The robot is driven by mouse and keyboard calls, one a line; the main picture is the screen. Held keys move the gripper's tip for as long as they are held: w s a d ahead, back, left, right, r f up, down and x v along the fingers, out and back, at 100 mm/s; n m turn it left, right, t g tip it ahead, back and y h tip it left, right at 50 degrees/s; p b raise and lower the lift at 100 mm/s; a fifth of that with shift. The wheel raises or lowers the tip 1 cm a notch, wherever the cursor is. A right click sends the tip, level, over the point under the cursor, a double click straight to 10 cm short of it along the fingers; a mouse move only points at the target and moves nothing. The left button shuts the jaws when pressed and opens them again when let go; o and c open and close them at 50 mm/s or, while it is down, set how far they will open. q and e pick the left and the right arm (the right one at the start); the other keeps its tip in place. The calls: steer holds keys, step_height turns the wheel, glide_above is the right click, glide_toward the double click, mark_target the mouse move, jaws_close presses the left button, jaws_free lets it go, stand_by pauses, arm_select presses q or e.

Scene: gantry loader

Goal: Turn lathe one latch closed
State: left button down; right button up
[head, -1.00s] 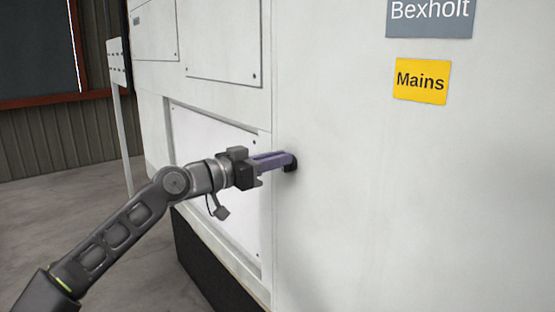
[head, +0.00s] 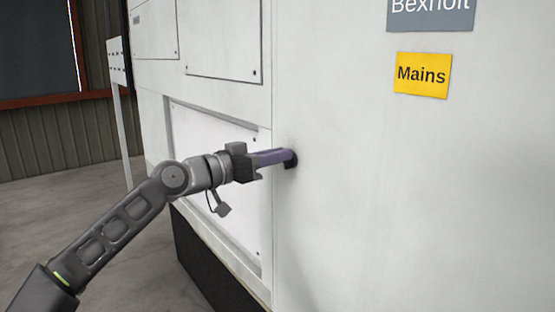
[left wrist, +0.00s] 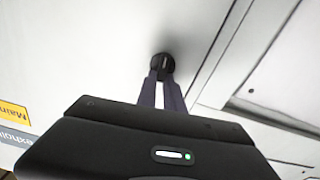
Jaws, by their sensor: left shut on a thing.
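The latch (head: 291,160) is a small dark knob on the white machine's side wall, near the corner edge. It also shows in the left wrist view (left wrist: 162,62), where it looks round and dark. My left gripper (head: 285,157) comes in from the left with its long purple fingers reaching the latch. In the left wrist view the fingertips (left wrist: 162,72) meet at the latch and are shut on it. The fingers cover part of the latch, so how far it is turned cannot be told. My right gripper is in neither view.
The white machine (head: 400,200) fills the right side, with a yellow "Mains" label (head: 422,75) and a grey label (head: 430,12) above. Recessed panels lie left of the corner. A pale post (head: 121,125) stands behind, with open floor (head: 60,210) at left.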

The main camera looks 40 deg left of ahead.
arm_select(q)
steer(key=n+b, duration=0.1)
steer(key=n, duration=0.4)
steer(key=a+f+n+b, duration=0.1)
steer(key=n, duration=0.5)
steer(key=n+b, duration=0.1)
steer(key=n, duration=0.4)
steer(key=shift+w+a+f+n+b, duration=0.25)
steer(key=shift+f+n+b, duration=0.05)
steer(key=shift+f+n, duration=0.1)
steer(key=c, duration=1.5)
jaws_free()
steer(key=shift+o, duration=0.2)
